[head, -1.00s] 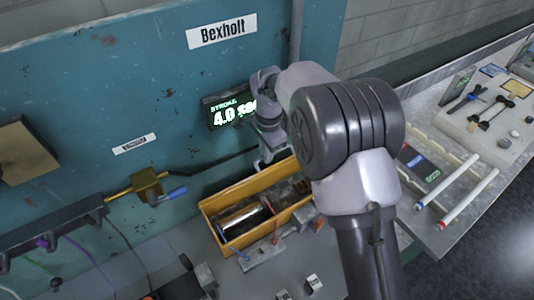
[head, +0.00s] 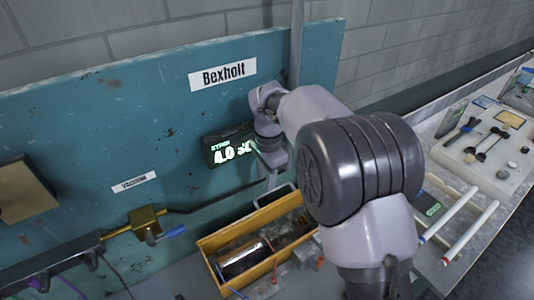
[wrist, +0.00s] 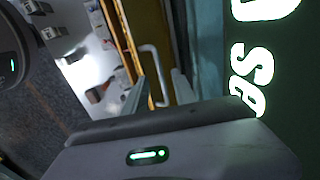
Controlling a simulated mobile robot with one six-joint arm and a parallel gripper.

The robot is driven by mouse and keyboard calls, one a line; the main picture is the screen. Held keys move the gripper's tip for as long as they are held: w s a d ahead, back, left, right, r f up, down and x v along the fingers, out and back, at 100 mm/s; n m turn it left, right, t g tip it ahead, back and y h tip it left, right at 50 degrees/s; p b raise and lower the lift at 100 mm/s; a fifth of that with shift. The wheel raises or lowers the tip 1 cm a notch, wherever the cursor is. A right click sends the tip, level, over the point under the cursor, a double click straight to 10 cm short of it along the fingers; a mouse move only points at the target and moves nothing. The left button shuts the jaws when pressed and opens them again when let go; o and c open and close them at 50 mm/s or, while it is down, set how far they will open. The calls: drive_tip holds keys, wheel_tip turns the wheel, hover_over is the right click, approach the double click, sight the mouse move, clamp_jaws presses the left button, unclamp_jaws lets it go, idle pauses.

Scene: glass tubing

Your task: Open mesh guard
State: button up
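A yellow-framed open box (head: 290,207) stands against the teal panel, with a shiny cylinder (head: 243,258) inside. No mesh can be made out, so I cannot tell which part is the guard. In the wrist view, a pale bent handle (wrist: 151,50) stands out beside a yellow edge (wrist: 182,88). My gripper (head: 268,186) points down over the box's back edge, in front of the panel. In the wrist view my gripper (wrist: 160,92) has its two fingers apart, with the lower end of the handle appearing between them. Whether they touch it is unclear.
A lit stroke display (head: 230,150) is on the panel just left of my gripper. A brass valve (head: 147,222) with a blue lever is farther left. Small blocks (wrist: 75,58) sit on the bench surface.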

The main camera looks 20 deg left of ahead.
wheel_tip(320, 180, up, 11)
drive_tip(key=p, duration=0.1)
drive_tip(key=shift+s+d+p, duration=0.2)
drive_tip(key=shift+s+p, duration=0.05)
drive_tip(key=shift+p, duration=0.1)
drive_tip(key=shift+f, duration=0.1)
drive_tip(key=shift+c, duration=1.1)
drive_tip(key=shift+n+y, duration=0.3)
drive_tip(key=shift+y, duration=0.4)
drive_tip(key=d+f, duration=0.1)
drive_tip(key=s+d+f, duration=0.1)
drive_tip(key=d+f, duration=0.1)
drive_tip(key=shift+d+f+p, duration=0.1)
drive_tip(key=shift+d+p, duration=0.1)
drive_tip(key=shift+p, duration=0.15)
clamp_jaws()
drive_tip(key=s+d+f+t+y, duration=0.1)
drive_tip(key=s+d+f+t, duration=0.15)
drive_tip(key=d, duration=0.35)
drive_tip(key=shift+w+a+r+x, duration=0.25)
drive_tip(key=shift+a+x, duration=0.15)
drive_tip(key=shift+x, duration=1.7)
drive_tip(key=shift+w+a+r+x, duration=0.1)
drive_tip(key=shift+w+a+x, duration=0.25)
drive_tip(key=shift+x, duration=1.75)
drive_tip(key=shift+w+a+r+x, duration=0.2)
drive_tip(key=shift+a+x, duration=0.25)
drive_tip(key=shift+x, duration=1.65)
